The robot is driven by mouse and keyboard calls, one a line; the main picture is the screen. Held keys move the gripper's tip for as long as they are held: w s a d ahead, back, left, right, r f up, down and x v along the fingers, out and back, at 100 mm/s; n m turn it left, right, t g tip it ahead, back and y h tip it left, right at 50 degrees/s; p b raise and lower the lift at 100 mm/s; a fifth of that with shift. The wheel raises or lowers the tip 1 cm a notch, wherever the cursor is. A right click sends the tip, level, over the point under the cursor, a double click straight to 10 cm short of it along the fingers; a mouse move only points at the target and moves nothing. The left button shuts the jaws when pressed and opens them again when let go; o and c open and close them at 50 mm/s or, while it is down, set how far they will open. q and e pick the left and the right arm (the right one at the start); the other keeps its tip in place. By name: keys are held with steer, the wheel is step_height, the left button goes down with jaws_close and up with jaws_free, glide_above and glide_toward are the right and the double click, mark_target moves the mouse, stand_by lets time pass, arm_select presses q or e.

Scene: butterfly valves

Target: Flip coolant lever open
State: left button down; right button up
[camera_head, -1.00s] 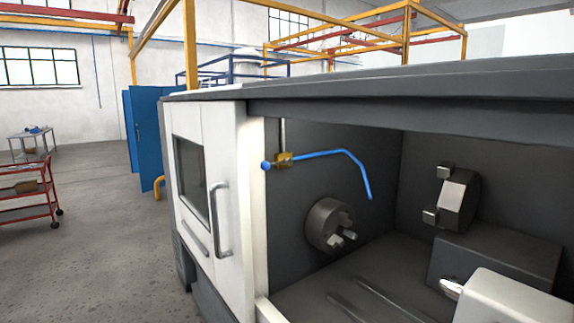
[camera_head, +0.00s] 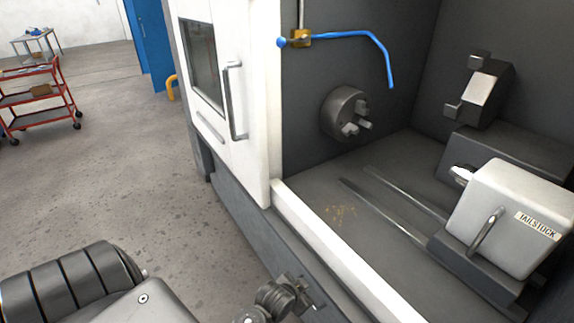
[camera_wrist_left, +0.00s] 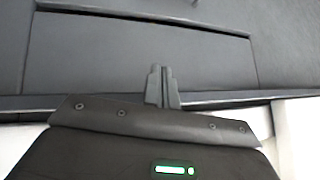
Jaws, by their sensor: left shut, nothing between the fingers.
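The coolant valve is a small brass body (camera_head: 301,38) high inside the machine opening, under a thin vertical pipe. A blue ball (camera_head: 282,43) sticks out on its left. A blue tube (camera_head: 345,34) runs right from it and bends down; I cannot tell which blue part is the lever. My left gripper (camera_wrist_left: 161,84) shows in the left wrist view with its two fingers together and nothing between them, in front of dark grey panels. It is well below and apart from the valve. My right gripper is not identifiable in view.
The white door (camera_head: 225,100) with its bar handle stands left of the opening. A chuck (camera_head: 345,112) is on the back wall. The tailstock (camera_head: 510,215) fills the right side. A white sill (camera_head: 345,255) edges the front. A red cart (camera_head: 38,95) stands far left; floor between is clear.

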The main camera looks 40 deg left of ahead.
arm_select(q)
steer(key=w+a+r+t+y, duration=0.25)
steer(key=w+r, duration=0.35)
steer(key=r, duration=0.5)
steer(key=w+a+r+t+y, duration=0.1)
steer(key=w+a+r+t, duration=0.4)
steer(key=r, duration=0.6)
steer(key=w+a+r+t+y, duration=0.1)
steer(key=w+r+t, duration=0.1)
steer(key=w+r, duration=0.7)
steer(key=a+r+n+t+y, duration=0.1)
steer(key=a+r+n+y, duration=0.2)
steer(key=r, duration=0.6)
steer(key=a+r+t+y, duration=0.1)
steer(key=a+r+y, duration=0.1)
steer(key=r+y, duration=0.6)
steer(key=n+g+y, duration=0.4)
steer(key=n+y, duration=0.1)
steer(key=y, duration=0.1)
glide_toward(288, 41)
steer(key=s+d+r, duration=0.2)
steer(key=d+r, duration=0.2)
steer(key=shift+d+r+h+b, duration=0.1)
steer(key=shift+d+h+b, duration=0.15)
steer(key=shift+b, duration=0.15)
